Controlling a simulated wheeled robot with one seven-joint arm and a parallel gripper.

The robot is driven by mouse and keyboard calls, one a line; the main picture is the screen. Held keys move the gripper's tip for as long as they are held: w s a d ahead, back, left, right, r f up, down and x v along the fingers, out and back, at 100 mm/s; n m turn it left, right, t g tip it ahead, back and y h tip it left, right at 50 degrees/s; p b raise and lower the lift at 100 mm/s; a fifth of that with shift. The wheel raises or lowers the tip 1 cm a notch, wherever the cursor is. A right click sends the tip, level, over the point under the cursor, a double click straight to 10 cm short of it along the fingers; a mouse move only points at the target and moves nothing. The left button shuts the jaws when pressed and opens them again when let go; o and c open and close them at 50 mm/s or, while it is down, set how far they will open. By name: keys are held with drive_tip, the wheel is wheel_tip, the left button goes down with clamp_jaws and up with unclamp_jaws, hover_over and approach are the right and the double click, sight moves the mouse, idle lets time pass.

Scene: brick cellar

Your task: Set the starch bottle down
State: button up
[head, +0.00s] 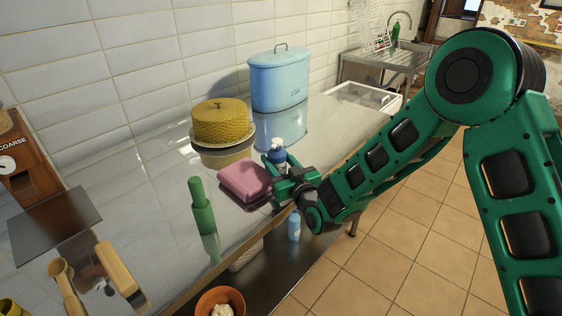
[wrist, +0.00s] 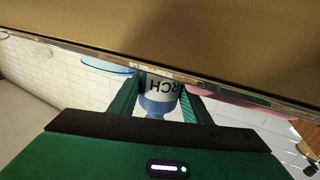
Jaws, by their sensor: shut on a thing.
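The starch bottle (head: 276,154) is blue with a white top and stands upright at the front edge of the counter in the head view. My gripper (head: 284,181) is shut around it from the front right.
A pink folded-looking item (head: 243,178) lies just left of the bottle. A yellow woven cake cover (head: 222,125) and a blue lidded tin (head: 279,82) stand behind. A light blue bottle (head: 294,226) is below the counter.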

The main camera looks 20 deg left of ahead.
sight(281, 166)
drive_tip(key=o, duration=1.1)
drive_tip(key=v, duration=0.6)
drive_tip(key=shift+f, duration=0.1)
drive_tip(key=shift+r+v, duration=0.15)
drive_tip(key=shift+v, duration=1.35)
drive_tip(key=shift+r+v, duration=0.1)
drive_tip(key=shift+v, duration=1.45)
